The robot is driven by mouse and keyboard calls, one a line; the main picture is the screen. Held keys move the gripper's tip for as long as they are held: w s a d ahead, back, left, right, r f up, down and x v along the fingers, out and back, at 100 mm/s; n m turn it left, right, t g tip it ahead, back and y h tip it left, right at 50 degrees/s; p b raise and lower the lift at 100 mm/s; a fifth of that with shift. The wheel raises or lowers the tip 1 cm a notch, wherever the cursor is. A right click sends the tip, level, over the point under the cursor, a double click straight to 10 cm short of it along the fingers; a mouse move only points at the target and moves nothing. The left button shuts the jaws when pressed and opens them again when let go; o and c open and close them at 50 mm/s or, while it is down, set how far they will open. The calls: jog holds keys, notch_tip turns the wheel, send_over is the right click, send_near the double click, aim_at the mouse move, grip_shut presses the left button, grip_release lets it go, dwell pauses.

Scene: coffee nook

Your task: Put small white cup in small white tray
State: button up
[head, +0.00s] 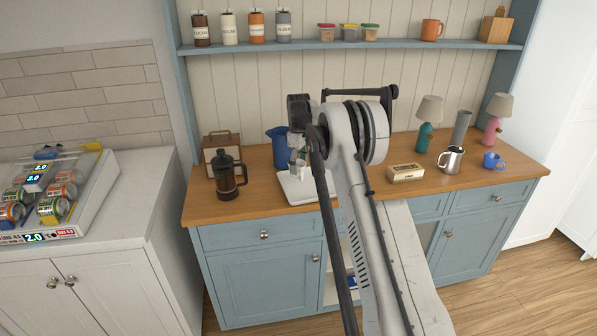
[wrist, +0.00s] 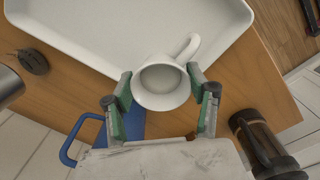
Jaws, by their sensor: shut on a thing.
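The small white cup (wrist: 163,88) is between the two green-padded fingers of my gripper (wrist: 160,84) in the wrist view, mouth towards the camera, handle pointing up and right. My gripper is shut on it. The white tray (wrist: 95,30) lies on the wooden counter beyond the cup, and the cup overlaps its near edge in this view. How high the cup is above the tray cannot be told. In the head view the tray (head: 290,190) shows left of my arm, with my gripper (head: 298,160) over its back part; the cup is hard to make out there.
A black French press (head: 228,175) stands left of the tray. A blue pitcher (head: 278,148) stands behind it. A small box (head: 405,173), a metal jug (head: 451,160), a blue cup (head: 492,160) and lamps stand to the right. A shelf (head: 350,45) runs above.

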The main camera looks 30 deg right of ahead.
aim_at(299, 171)
jog(key=shift+f, duration=1.5)
jog(key=shift+f, duration=0.2)
jog(key=o, duration=1.3)
jog(key=shift+o, duration=0.2)
jog(key=shift+r, duration=0.2)
